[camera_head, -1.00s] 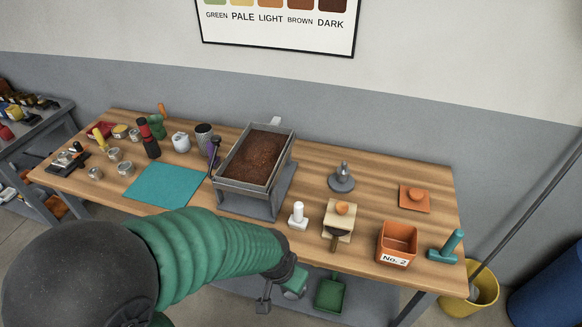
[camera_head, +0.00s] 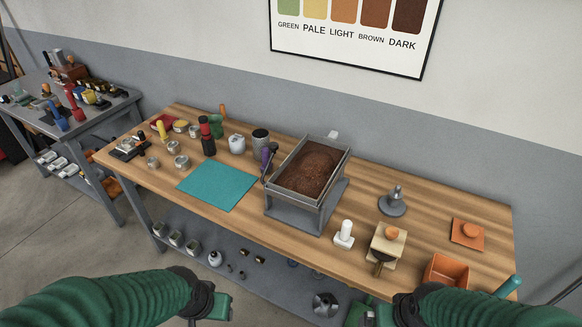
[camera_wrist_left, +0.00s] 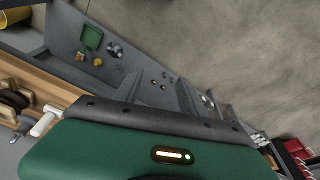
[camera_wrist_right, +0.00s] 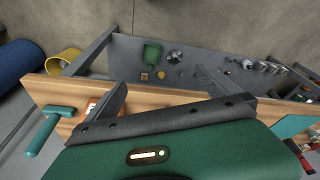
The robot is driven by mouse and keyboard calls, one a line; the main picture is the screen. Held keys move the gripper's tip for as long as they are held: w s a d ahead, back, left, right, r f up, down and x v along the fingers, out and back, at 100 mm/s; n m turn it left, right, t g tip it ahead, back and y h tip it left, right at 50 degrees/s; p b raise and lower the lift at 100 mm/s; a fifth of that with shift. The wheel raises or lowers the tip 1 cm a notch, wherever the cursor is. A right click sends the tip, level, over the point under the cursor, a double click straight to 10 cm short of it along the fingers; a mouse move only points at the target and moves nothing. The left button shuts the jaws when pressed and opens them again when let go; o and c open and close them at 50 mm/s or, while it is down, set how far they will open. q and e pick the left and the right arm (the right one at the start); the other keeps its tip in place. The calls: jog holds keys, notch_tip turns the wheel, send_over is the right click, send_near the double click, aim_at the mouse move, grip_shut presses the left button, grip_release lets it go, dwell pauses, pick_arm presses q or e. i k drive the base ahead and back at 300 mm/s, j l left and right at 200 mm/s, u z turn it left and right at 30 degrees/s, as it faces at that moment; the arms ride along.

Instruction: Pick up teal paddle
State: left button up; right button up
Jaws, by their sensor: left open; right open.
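The teal paddle is a T-shaped piece at the right end of the wooden table. In the head view its upper part (camera_head: 508,286) shows past my right arm, which hides the rest. The right wrist view shows the teal paddle (camera_wrist_right: 46,129) lying near the table end, with an orange box beside it. My right gripper (camera_head: 384,315) is low at the front table edge, left of the paddle and apart from it. It is open and empty. My left gripper (camera_head: 220,304) is open and empty in front of the table, far left of the paddle.
An orange box (camera_head: 446,270), a wooden block with a brush (camera_head: 387,243) and a white tamper (camera_head: 344,234) stand left of the paddle. A grey sample tray (camera_head: 310,175) and teal mat (camera_head: 217,185) lie farther left. A yellow bucket (camera_wrist_right: 64,63) stands past the table end.

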aim_at(514, 281)
jog(key=z, duration=1.6)
jog(key=i+l+u, duration=0.1)
jog(key=u, duration=0.25)
jog(key=l+u, duration=0.35)
jog(key=i+l+u, duration=0.1)
jog(key=u, duration=0.3)
jog(key=l, duration=0.1)
